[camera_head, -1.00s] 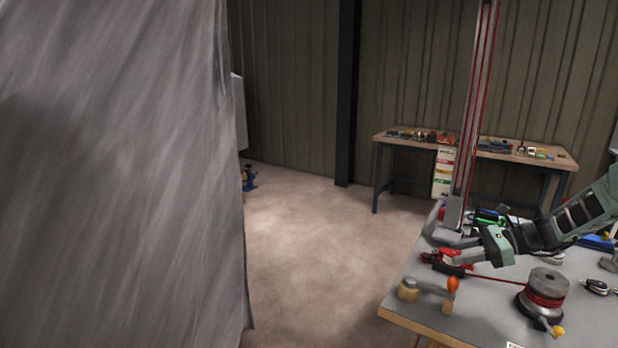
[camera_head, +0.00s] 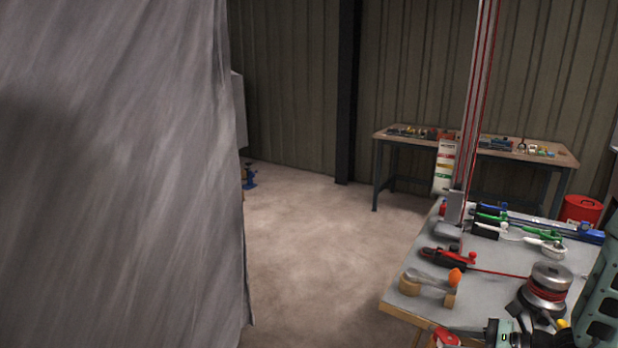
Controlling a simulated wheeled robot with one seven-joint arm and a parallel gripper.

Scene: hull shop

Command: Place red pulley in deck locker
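A red piece (camera_head: 447,338), which looks like the red pulley, shows at the bottom edge of the head view, partly cut off by the frame. My gripper (camera_head: 466,334) is right beside it at the near edge of the workbench, and the piece appears to be held at its tip. The fingers are small and partly hidden, so the grip is not clear. I cannot make out a deck locker in this view.
The grey-topped workbench (camera_head: 497,262) carries a winch (camera_head: 547,290) with red rope, a red and black fitting (camera_head: 447,258), an orange-ended tool (camera_head: 436,282) and green-handled parts. A red bucket (camera_head: 580,210) stands behind. A large grey surface (camera_head: 110,180) blocks the left. The floor (camera_head: 310,240) between is clear.

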